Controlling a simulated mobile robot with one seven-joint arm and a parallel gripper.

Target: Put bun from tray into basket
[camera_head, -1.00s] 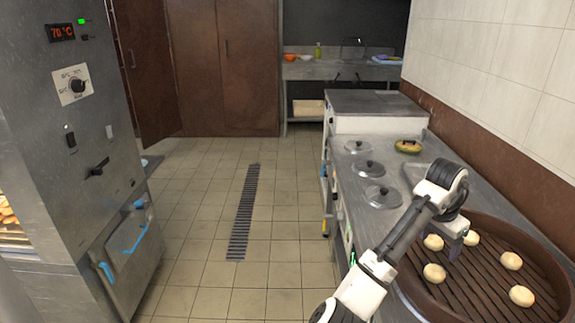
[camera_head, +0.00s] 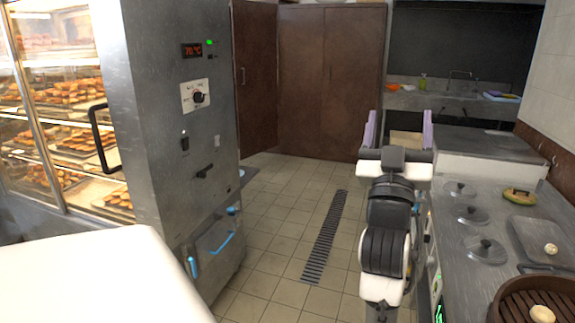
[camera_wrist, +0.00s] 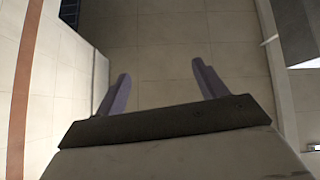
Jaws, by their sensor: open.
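My gripper (camera_head: 399,132) is raised in the middle of the head view, over the floor left of the counter. Its two purple fingers are wide apart with nothing between them. The wrist view also shows the open, empty fingers (camera_wrist: 163,90) against pale tiles. A pale round bun (camera_head: 550,248) lies on a grey metal tray (camera_head: 532,232) on the counter at right. The brown round slatted basket (camera_head: 508,304) is at the lower right, mostly cut off by the frame. Another bun (camera_head: 541,313) lies in it. My gripper is well apart from tray and basket.
Several lidded pots (camera_head: 484,251) are set in the counter left of the tray. A plate with a green rim (camera_head: 518,195) is behind it. A steel cabinet (camera_head: 190,130) and a glass pastry display (camera_head: 62,120) stand at left. The tiled floor (camera_head: 275,225) between is clear.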

